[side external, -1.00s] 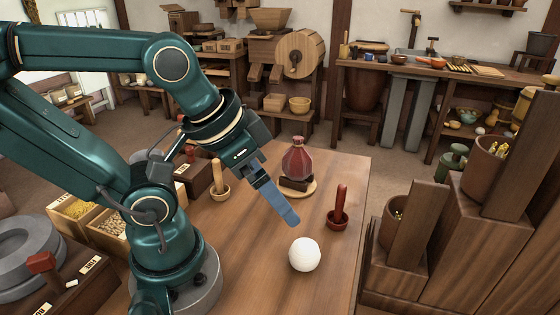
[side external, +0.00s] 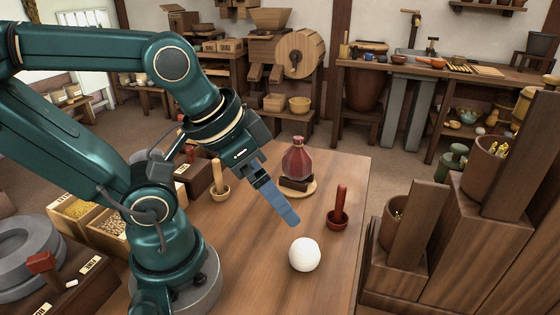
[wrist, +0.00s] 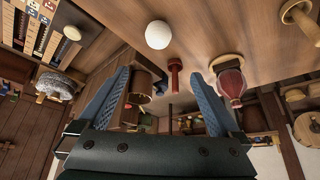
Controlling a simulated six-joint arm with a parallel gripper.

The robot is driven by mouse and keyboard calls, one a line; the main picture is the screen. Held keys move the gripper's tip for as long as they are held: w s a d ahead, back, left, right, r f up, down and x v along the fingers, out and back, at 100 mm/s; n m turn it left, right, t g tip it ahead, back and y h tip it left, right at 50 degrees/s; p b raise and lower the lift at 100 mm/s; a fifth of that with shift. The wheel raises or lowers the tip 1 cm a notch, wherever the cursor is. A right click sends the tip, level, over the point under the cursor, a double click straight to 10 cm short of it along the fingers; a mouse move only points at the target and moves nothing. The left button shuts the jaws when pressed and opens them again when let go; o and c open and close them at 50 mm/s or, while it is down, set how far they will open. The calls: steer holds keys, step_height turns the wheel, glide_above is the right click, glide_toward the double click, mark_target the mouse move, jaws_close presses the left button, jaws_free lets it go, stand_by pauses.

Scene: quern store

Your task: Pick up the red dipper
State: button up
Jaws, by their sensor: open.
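The red dipper (side external: 338,208) stands on the wooden table near its right edge, a small dark red cup with a handle pointing up. It also shows in the wrist view (wrist: 174,78), near the middle between the fingers. My gripper (side external: 287,215) hangs above the table, left of the dipper and apart from it. In the wrist view my gripper (wrist: 157,76) has its two blue fingers spread wide with nothing between them.
A white ball (side external: 305,254) lies in front of the dipper. A red flask (side external: 297,160) stands on a round wooden board (side external: 311,190) behind it. A pale wooden dipper (side external: 219,182) stands left. Brown wooden blocks (side external: 420,225) rise beyond the table's right edge.

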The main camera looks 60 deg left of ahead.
steer(key=c, duration=0.7)
